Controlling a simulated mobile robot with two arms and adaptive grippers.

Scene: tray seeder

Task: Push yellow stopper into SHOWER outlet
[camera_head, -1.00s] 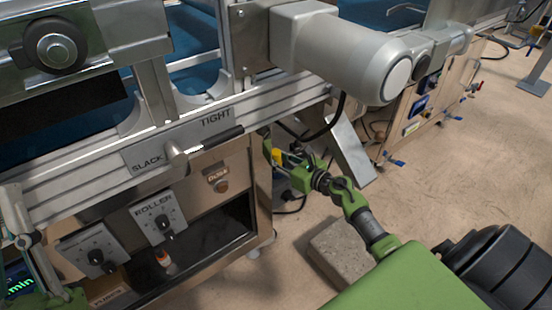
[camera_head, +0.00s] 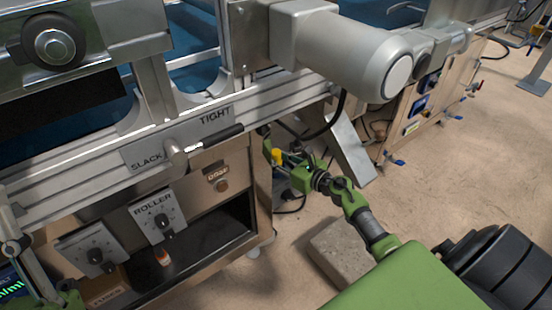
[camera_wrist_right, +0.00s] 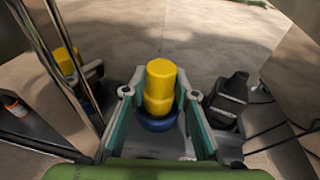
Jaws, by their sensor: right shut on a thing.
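The yellow stopper (camera_head: 277,156) is small in the head view, beside the right end of the steel cabinet. In the right wrist view the stopper (camera_wrist_right: 160,84) is upright in the picture, between the fingers of my right gripper (camera_head: 271,153), which is shut on it. A dark blue ring (camera_wrist_right: 157,121) is around its lower end; I cannot tell if it belongs to the stopper. No label reading SHOWER is legible and I cannot make out the outlet. My left arm (camera_head: 42,297) shows partly at the lower left; its fingers are not clear.
A steel panel (camera_wrist_right: 38,72) beside my right gripper mirrors the stopper. A black fitting (camera_wrist_right: 230,98) with cables is close on the other side. Above the right arm are the grey motor (camera_head: 350,55) and a hanging cable. A concrete block (camera_head: 342,254) lies on the floor.

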